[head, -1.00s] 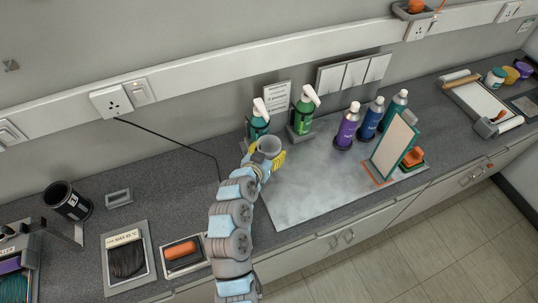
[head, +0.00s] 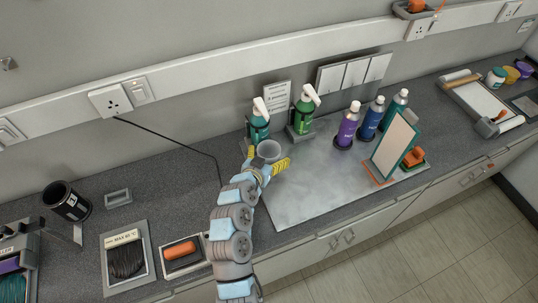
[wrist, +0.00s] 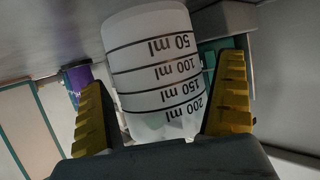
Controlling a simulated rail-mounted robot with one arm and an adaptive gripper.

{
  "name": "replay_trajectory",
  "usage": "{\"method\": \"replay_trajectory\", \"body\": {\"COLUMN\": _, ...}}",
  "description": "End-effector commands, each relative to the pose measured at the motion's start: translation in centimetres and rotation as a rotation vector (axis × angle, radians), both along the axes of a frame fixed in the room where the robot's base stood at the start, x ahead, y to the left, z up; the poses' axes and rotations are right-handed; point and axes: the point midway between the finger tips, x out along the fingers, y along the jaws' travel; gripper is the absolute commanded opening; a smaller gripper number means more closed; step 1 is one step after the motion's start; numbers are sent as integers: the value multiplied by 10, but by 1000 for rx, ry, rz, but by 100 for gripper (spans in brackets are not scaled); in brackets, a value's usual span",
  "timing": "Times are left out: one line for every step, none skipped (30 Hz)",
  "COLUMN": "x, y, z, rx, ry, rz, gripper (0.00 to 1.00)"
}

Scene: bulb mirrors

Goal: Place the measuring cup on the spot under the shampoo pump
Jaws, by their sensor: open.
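The measuring cup (head: 269,151) is clear-grey with black ml marks. It stands at the back left of the grey mat, in front of the teal pump bottle (head: 259,125). In the wrist view the cup (wrist: 155,70) sits between the yellow fingers, with gaps on both sides. My gripper (head: 266,164) is open around it. Two bottles with white pump heads stand behind: the teal one and a green one (head: 304,114). I cannot tell which is the shampoo. The spot under the pump is hidden by the cup and gripper.
The grey mat (head: 310,190) is clear in its middle. Purple (head: 347,128), blue and teal bottles stand at its back right, near a tilted framed panel (head: 394,146). A black cable (head: 185,142) runs along the counter to the left.

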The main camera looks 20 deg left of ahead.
Motion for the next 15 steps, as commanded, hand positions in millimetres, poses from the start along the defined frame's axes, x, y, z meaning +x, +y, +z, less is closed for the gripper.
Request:
{"method": "replay_trajectory", "body": {"x": -1, "y": 0, "z": 3, "rx": 0, "ry": 0, "rz": 0, "gripper": 100}}
{"method": "replay_trajectory", "body": {"x": -3, "y": 1, "z": 3, "rx": 0, "ry": 0, "rz": 1, "gripper": 100}}
{"method": "replay_trajectory", "body": {"x": -7, "y": 1, "z": 4, "rx": 1, "ry": -1, "rz": 2, "gripper": 100}}
{"method": "replay_trajectory", "body": {"x": -10, "y": 1, "z": 5, "rx": 1, "ry": -1, "rz": 3, "gripper": 100}}
{"method": "replay_trajectory", "body": {"x": -13, "y": 2, "z": 7, "rx": 2, "ry": -2, "rz": 2, "gripper": 100}}
{"method": "replay_trajectory", "body": {"x": -17, "y": 2, "z": 10, "rx": 3, "ry": -2, "rz": 2, "gripper": 100}}
{"method": "replay_trajectory", "body": {"x": -21, "y": 2, "z": 11, "rx": 3, "ry": -2, "rz": 2, "gripper": 100}}
{"method": "replay_trajectory", "body": {"x": -25, "y": 1, "z": 12, "rx": 3, "ry": -1, "rz": 1, "gripper": 100}}
{"method": "replay_trajectory", "body": {"x": -30, "y": 1, "z": 13, "rx": 1, "ry": 1, "rz": 1, "gripper": 100}}
{"method": "replay_trajectory", "body": {"x": -34, "y": 1, "z": 14, "rx": 1, "ry": 1, "rz": 2, "gripper": 100}}
{"method": "replay_trajectory", "body": {"x": -38, "y": 2, "z": 16, "rx": 0, "ry": 0, "rz": 2, "gripper": 100}}
{"method": "replay_trajectory", "body": {"x": -44, "y": 2, "z": 19, "rx": 1, "ry": -1, "rz": 4, "gripper": 100}}
{"method": "replay_trajectory", "body": {"x": -48, "y": 2, "z": 21, "rx": 2, "ry": -2, "rz": 3, "gripper": 100}}
{"method": "replay_trajectory", "body": {"x": -52, "y": 2, "z": 22, "rx": 2, "ry": -1, "rz": 3, "gripper": 100}}
{"method": "replay_trajectory", "body": {"x": -57, "y": 2, "z": 24, "rx": 3, "ry": 0, "rz": 2, "gripper": 100}}
